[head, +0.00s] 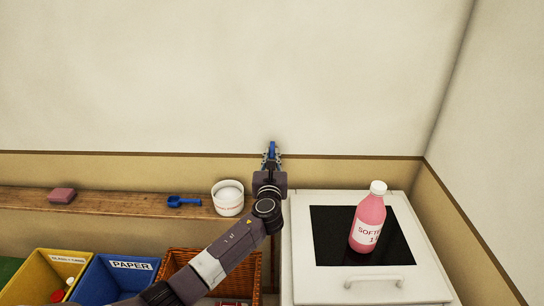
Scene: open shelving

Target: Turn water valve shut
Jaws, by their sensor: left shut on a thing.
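The water valve shows as a small blue handle (272,149) at the wall, just above the brown trim line. My left gripper (271,158) reaches up to it from below and is shut on the blue handle, with its fingers on both sides. The handle looks roughly upright in the picture. The valve body and any pipe are hidden behind the gripper and wrist. My right gripper is not in view.
A white appliance (299,240) with a dark top panel carries a pink softener bottle (368,222) right of my arm. A wooden shelf (110,203) holds a white tub (228,199), blue scoop (184,202) and pink block (62,195). Sorting bins stand below.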

